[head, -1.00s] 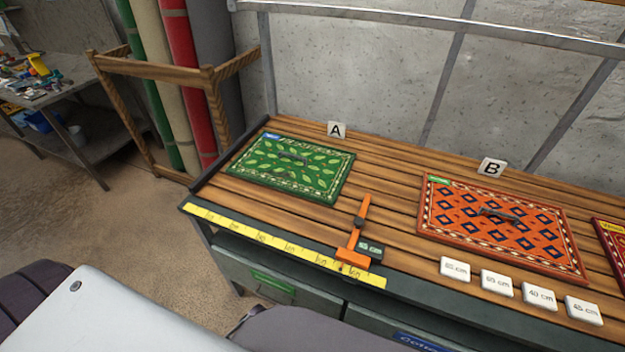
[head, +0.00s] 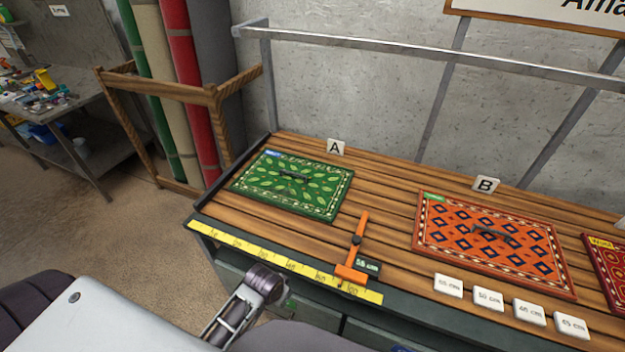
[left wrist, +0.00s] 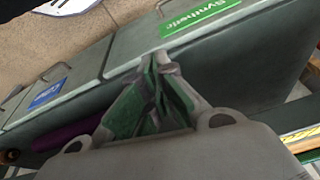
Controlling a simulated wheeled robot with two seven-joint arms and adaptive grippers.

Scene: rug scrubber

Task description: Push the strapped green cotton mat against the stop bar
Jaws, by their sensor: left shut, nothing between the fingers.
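The green mat (head: 275,192) with a leaf pattern and a dark strap (head: 294,175) on top lies flat at the left end of the slatted bench, by the card A. A dark raised bar (head: 232,173), which looks like the stop bar, runs along the bench's left end. The mat's left edge is close to it; I cannot tell whether they touch. My left gripper (left wrist: 163,68) is shut and empty in the left wrist view, near the bench's labelled drawer fronts. Part of my left arm shows low in the head view, below the bench's front edge. My right gripper is out of view.
A yellow ruler (head: 270,257) with an orange slider (head: 352,272) runs along the bench front. An orange mat (head: 465,265) lies to the right, by card B, with several white size tiles (head: 488,299) before it. A metal rail (head: 400,48) spans the back.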

